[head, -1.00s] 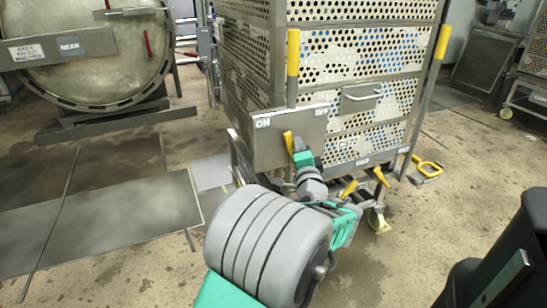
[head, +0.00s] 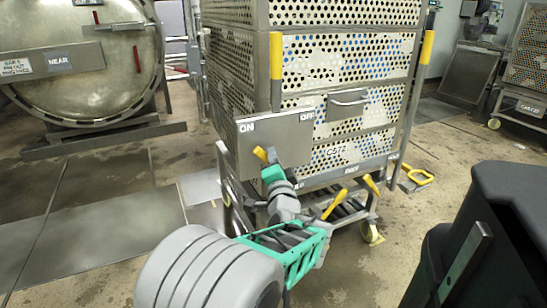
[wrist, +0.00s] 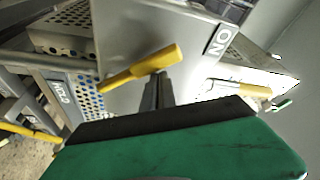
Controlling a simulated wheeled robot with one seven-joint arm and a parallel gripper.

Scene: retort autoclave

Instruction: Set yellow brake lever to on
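The yellow brake lever (head: 261,155) is on the grey panel (head: 240,140) at the cart's near corner. The panel has ON at its upper left and OFF at its upper right. The lever leans up and left, toward ON. My gripper (head: 270,168) is at the lever's right and lower side. In the wrist view the lever (wrist: 142,68) slants across the tips of my gripper (wrist: 158,88), and its upper end points toward the ON label (wrist: 222,40). The fingers look close together against the lever. The lever's pivot is hidden.
The perforated cart (head: 345,50) stands behind the panel, with yellow-sleeved posts (head: 276,55) and lower yellow handles (head: 335,204). A round vessel door (head: 90,50) is at left. A dark bin (head: 500,230) stands at right front. The floor at left is clear.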

